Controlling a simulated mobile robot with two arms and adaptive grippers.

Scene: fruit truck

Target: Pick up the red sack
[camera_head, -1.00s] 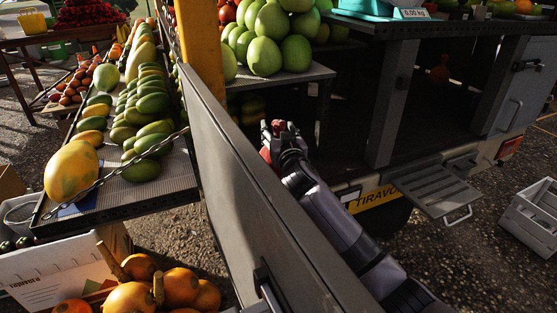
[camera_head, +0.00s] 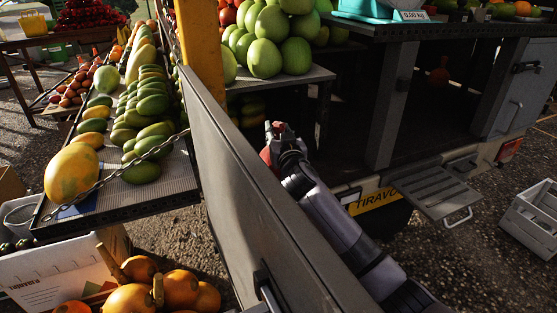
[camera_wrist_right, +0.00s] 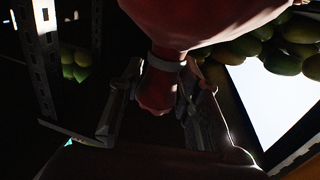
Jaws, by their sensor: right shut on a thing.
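The red sack (camera_wrist_right: 205,18) hangs large across the top of the right wrist view, with a pale tie around its narrow neck. My right gripper (camera_wrist_right: 163,98) is shut on the sack's gathered neck, with a finger on each side. In the head view my right gripper (camera_head: 277,132) is at the dark opening of the truck, just beyond the grey door panel. Only a small red patch of the sack (camera_head: 265,156) shows beside it; the rest is hidden. My left gripper is not in view.
The grey door panel (camera_head: 240,185) stands close left of my right arm. A shelf (camera_head: 310,75) with green fruit is above the gripper. A small orange-red thing (camera_head: 439,75) is deeper in the truck. A step (camera_head: 430,190) and a pale crate (camera_head: 533,220) are right.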

